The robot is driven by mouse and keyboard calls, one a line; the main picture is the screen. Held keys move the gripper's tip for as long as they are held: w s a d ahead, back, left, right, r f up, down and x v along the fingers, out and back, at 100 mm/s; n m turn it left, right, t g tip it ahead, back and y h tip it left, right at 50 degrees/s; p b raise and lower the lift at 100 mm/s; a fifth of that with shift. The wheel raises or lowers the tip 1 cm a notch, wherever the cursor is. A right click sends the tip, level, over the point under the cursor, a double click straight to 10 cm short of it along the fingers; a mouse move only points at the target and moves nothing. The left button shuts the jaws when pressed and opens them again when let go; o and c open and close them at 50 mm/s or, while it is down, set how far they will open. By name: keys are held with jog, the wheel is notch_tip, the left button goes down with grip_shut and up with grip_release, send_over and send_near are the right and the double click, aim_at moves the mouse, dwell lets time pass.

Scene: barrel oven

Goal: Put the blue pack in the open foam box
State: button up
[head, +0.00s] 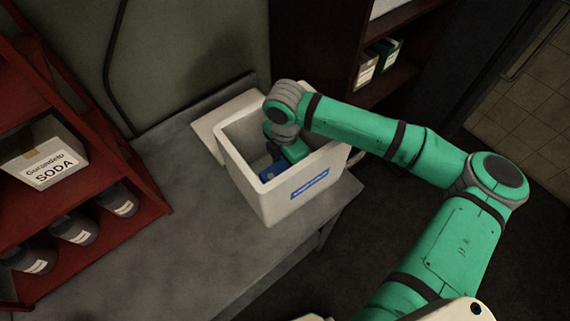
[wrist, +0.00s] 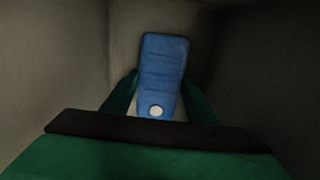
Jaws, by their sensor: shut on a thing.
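The white open foam box (head: 285,209) stands on the grey bench in the head view, with its opening facing up. My arm reaches down into it. My gripper (wrist: 158,97) is inside the box, shut on the blue pack (wrist: 163,60). The pack is a flat blue slab with a white round spot near its lower end in the wrist view. In the head view a bit of the blue pack (head: 262,164) shows inside the box, and the fingers are hidden. The box's pale inner walls surround the pack. I cannot tell whether the pack touches the box floor.
A flat pale lid or panel (head: 207,133) lies beside the box's left side. A red shelf (head: 140,190) at the left holds a soda carton (head: 47,158) and several dark jars (head: 76,229). The grey bench (head: 190,225) is clear in front. A dark cabinet (head: 310,45) stands behind.

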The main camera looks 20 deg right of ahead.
aim_at(285, 168)
jog(key=o, duration=1.4)
jog(key=shift+f, duration=0.1)
notch_tip(285, 168, up, 12)
jog(key=shift+r, duration=0.25)
